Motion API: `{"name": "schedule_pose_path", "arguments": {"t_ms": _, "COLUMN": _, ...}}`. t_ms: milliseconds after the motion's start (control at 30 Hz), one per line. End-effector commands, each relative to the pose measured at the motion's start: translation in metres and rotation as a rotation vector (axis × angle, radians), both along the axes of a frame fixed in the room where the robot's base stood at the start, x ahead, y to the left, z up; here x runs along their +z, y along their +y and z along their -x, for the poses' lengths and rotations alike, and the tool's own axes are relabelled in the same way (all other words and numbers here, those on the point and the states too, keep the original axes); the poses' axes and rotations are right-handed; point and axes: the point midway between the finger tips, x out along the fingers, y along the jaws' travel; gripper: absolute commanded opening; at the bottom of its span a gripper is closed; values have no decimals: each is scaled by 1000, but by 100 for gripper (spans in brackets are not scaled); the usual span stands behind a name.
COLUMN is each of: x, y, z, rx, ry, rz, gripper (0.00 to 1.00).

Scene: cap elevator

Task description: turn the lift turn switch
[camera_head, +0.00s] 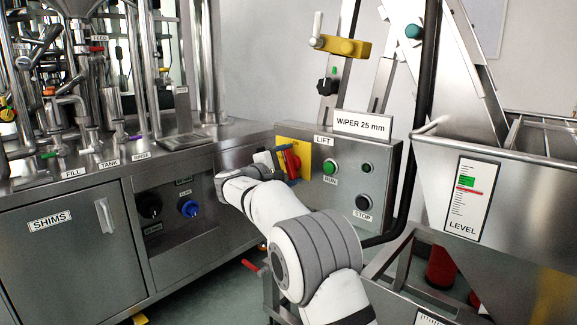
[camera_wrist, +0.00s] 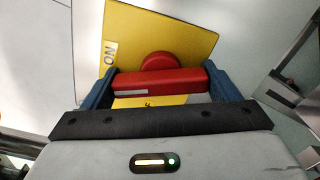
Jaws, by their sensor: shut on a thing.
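The lift turn switch is a red handle (camera_head: 291,163) on a yellow plate (camera_head: 296,143) at the left of the grey LIFT box. In the wrist view the red handle (camera_wrist: 160,81) lies crosswise between the two blue fingers of my gripper (camera_wrist: 158,84), with its round red hub behind it. My gripper (camera_head: 284,164) is shut on the handle. The yellow plate (camera_wrist: 190,38) looks tilted in the wrist view, with the word ON at its left edge. Part of the plate and its lower marking are hidden by my gripper.
The LIFT box (camera_head: 349,153) also carries a green RUN button (camera_head: 329,167), a small green button or lamp (camera_head: 367,167) and a black STOP button (camera_head: 362,202). A steel hopper (camera_head: 505,190) stands to the right. A steel cabinet (camera_head: 70,245) with pipework stands to the left.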

Motion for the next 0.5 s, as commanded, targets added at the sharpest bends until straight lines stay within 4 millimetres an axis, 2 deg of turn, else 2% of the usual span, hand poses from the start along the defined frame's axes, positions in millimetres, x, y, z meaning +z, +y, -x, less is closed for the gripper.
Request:
{"name": "schedule_pose_path", "arguments": {"t_ms": 67, "x": 2, "y": 1, "z": 0, "rx": 4, "ry": -2, "rz": 0, "gripper": 59}}
{"name": "schedule_pose_path", "arguments": {"t_ms": 100, "x": 2, "y": 1, "z": 0, "rx": 4, "ry": -2, "rz": 0, "gripper": 85}}
{"name": "schedule_pose_path", "arguments": {"t_ms": 200, "x": 1, "y": 1, "z": 0, "rx": 3, "ry": -1, "rz": 0, "gripper": 93}}
{"name": "schedule_pose_path", "arguments": {"t_ms": 300, "x": 1, "y": 0, "z": 0, "rx": 1, "ry": 0, "rz": 0, "gripper": 100}}
{"name": "schedule_pose_path", "arguments": {"t_ms": 500, "x": 1, "y": 0, "z": 0, "rx": 0, "ry": -1, "rz": 1, "gripper": 100}}
